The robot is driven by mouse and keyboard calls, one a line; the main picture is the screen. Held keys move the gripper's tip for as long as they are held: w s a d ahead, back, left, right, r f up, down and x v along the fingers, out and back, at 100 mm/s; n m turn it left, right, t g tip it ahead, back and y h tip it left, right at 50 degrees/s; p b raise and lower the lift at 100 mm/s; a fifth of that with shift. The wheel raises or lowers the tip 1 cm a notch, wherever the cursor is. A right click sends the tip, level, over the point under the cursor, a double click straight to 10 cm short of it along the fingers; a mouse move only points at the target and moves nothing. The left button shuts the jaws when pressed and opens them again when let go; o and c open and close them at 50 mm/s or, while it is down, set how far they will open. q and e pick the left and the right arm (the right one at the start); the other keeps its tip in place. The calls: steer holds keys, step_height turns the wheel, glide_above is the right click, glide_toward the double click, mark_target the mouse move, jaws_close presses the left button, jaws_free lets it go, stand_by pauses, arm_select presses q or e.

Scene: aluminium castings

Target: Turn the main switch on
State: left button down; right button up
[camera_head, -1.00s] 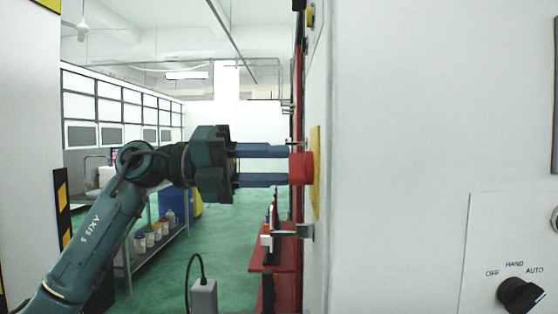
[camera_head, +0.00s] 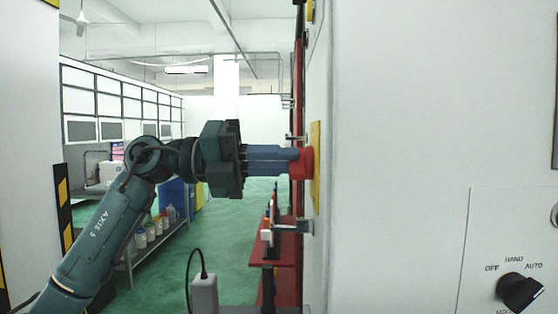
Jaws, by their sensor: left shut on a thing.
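The main switch is a red knob (camera_head: 307,164) on a yellow plate (camera_head: 316,166), fixed to the side face of the white cabinet and seen edge-on in the head view. My left gripper (camera_head: 292,160) reaches in from the left with its blue fingers pointing right. Its fingertips meet the red knob and are shut on it. The fingers now overlap in the picture, so the gripper appears rolled about its own axis. The marking on the plate cannot be read from this angle. My right gripper is not in view.
The white cabinet (camera_head: 400,120) fills the right side; a black OFF/HAND/AUTO selector (camera_head: 520,291) is on its front. A metal handle or latch (camera_head: 292,227) juts out below the red knob. A shelf with jars (camera_head: 150,240) stands behind my left arm. Green floor lies open beyond.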

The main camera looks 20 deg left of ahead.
arm_select(q)
steer(key=shift+m, duration=0.3)
steer(key=m, duration=0.5)
steer(key=shift+s+b, duration=0.1)
steer(key=shift+b, duration=0.25)
steer(key=m+b, duration=0.1)
steer(key=m, duration=0.5)
steer(key=shift+s+d+r, duration=0.1)
steer(key=shift+m, duration=0.3)
steer(key=c, duration=1.5)
jaws_free()
steer(key=shift+o, duration=0.2)
